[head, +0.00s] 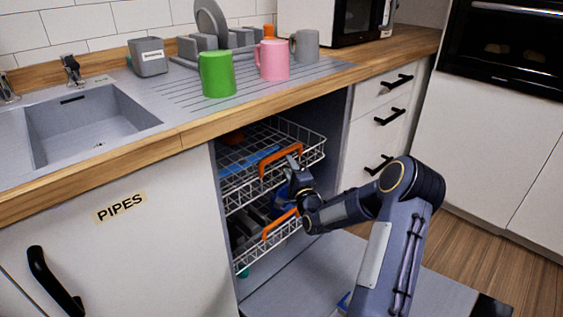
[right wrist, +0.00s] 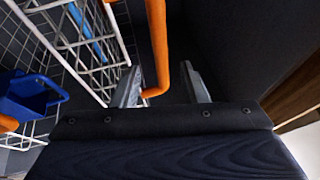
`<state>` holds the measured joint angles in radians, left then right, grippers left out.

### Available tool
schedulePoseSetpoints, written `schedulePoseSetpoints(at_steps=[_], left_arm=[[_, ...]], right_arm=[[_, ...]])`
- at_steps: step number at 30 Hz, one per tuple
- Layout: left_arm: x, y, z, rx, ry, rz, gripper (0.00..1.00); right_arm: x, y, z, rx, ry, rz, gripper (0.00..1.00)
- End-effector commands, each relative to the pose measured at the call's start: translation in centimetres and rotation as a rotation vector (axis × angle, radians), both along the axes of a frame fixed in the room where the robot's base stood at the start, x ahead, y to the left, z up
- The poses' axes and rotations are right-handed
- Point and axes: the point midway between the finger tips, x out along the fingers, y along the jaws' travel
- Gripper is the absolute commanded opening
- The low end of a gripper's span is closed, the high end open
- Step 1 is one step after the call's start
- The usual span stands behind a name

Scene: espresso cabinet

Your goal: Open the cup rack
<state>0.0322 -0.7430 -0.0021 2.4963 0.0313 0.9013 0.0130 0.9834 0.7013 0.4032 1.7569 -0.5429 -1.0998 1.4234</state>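The cup rack is the upper white wire rack (head: 312,146) in the open dishwasher below the counter, with an orange handle (head: 266,166) along its front. It looks slid partly forward. My right gripper (head: 294,166) is at the right end of this handle. In the right wrist view the orange handle (right wrist: 158,45) passes between the two fingers of my right gripper (right wrist: 162,88). The fingers are apart, with a clear gap on the handle's right side; the left finger is close to the handle. My left gripper is not in view.
A lower rack (head: 250,258) with its own orange handle (head: 280,224) sits below. The dishwasher door (head: 310,272) lies folded down. A green mug (head: 217,74), a pink mug (head: 273,60) and a grey mug (head: 306,46) stand on the counter. Drawers (head: 376,125) are at the right.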

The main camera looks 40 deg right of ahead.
Motion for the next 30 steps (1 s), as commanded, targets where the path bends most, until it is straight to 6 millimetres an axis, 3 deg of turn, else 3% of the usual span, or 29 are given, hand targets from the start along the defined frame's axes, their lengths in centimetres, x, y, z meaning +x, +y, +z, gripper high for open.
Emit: schedulePoseSetpoints(at_steps=[12,23,30], left_arm=[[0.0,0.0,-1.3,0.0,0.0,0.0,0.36],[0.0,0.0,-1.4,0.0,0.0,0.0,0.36],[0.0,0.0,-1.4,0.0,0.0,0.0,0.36]], right_arm=[[5.8,-1.7,1.1,-0.002,0.002,0.002,0.4],[6.5,-2.0,1.4,-0.001,0.004,0.001,0.4],[6.5,-2.0,1.4,-0.002,0.004,0.001,0.12]])
